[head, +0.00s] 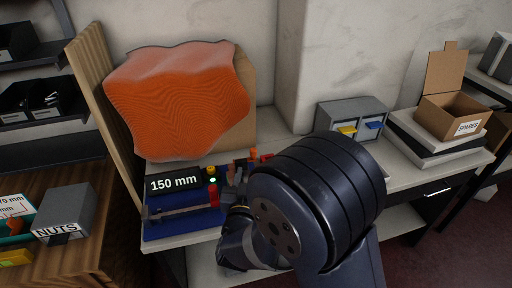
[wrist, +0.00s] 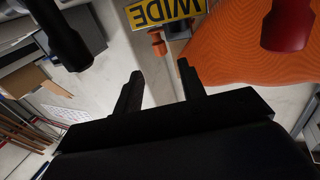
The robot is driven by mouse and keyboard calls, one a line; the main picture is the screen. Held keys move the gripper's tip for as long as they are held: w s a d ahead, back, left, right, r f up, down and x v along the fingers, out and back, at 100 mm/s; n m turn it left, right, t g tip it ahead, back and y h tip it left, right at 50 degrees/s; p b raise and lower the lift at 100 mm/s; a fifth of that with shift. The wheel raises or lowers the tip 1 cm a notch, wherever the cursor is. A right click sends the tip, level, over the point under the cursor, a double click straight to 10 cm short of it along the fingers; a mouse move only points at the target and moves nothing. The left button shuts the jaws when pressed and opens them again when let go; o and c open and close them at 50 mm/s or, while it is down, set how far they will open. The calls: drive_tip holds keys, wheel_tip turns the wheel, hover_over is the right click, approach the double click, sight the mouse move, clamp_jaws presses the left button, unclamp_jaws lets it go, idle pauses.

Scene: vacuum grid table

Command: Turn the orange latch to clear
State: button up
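A small orange piece, likely the orange latch (head: 253,154), stands at the back of the bench, just beyond my gripper in the head view. In the wrist view an orange knob-like piece (wrist: 157,40) shows beside a yellow plate reading "WIDE" (wrist: 165,10), which appears upside down. My gripper (wrist: 160,70) is open, its two dark fingers apart with nothing between them. The orange knob lies beyond the fingertips, apart from them. In the head view my gripper (head: 236,188) is partly hidden by my arm. The latch's base and its exact setting cannot be made out.
A blue fixture (head: 185,226) with a "150 mm" display (head: 174,184) and red knob (head: 213,197) stands left of my gripper. A large orange rippled sheet (head: 180,100) stands behind. A grey drawer box (head: 350,120) and cardboard box (head: 452,112) stand right.

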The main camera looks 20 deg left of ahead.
sight(253, 154)
drive_tip(key=w, duration=0.3)
drive_tip(key=w+a, duration=0.1)
drive_tip(key=w, duration=0.6)
drive_tip(key=shift+a, duration=0.4)
drive_tip(key=shift+c, duration=0.6)
clamp_jaws()
